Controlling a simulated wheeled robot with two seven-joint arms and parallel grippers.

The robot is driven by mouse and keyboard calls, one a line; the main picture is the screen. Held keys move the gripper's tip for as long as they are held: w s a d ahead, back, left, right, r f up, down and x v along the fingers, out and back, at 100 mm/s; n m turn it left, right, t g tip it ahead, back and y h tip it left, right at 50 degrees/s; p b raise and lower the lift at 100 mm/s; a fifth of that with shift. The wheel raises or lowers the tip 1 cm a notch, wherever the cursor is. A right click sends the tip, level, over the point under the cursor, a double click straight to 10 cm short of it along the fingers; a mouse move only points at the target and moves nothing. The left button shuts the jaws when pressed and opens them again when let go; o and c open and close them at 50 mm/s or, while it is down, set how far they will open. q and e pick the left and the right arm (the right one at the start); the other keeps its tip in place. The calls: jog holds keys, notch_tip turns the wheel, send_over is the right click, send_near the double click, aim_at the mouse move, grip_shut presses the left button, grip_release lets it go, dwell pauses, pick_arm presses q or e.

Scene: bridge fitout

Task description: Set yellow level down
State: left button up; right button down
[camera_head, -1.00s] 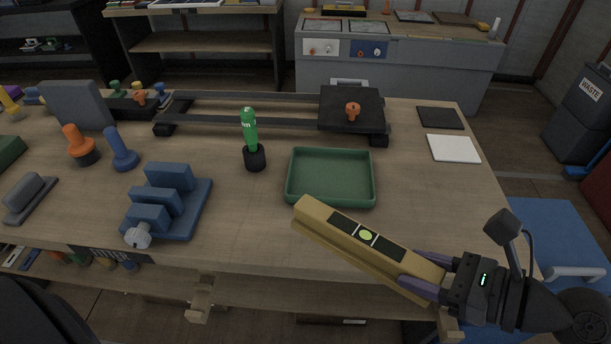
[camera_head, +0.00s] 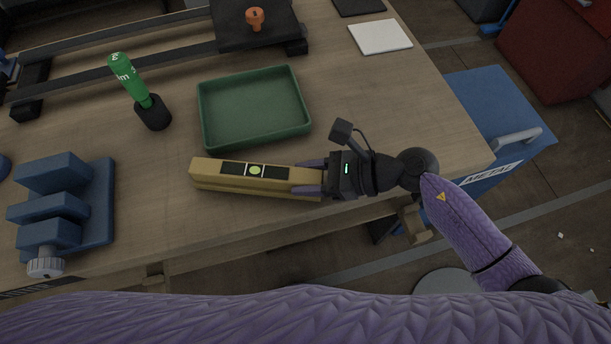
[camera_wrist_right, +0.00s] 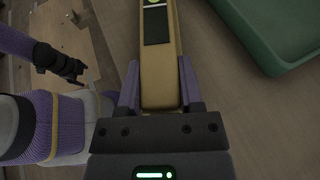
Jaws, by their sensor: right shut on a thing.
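The yellow level (camera_head: 240,178) lies roughly level over the front part of the workbench, in front of the green tray. Its dark top face has a round green-yellow vial. My right gripper (camera_head: 308,178) is shut on the level's right end. In the right wrist view the level (camera_wrist_right: 158,75) runs forward from between the purple fingers (camera_wrist_right: 161,92). Whether its underside touches the wood or hangs just above it, I cannot tell. My left gripper (camera_wrist_right: 72,70) shows small and dark at the left of the wrist view; its jaws are too unclear to judge.
The green tray (camera_head: 205,122) stands close behind the level. A green-handled tool in a black holder (camera_head: 153,114) and a blue stepped fixture (camera_head: 98,205) stand to the left. A white square (camera_head: 380,37) lies at the back right. Bare wood lies between the fixture and the level.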

jog(key=shift+c, duration=1.2)
grip_release()
jog(key=shift+f, duration=0.2)
jog(key=shift+r, duration=0.15)
jog(key=p+v, duration=0.1)
jog(key=v, duration=1.1)
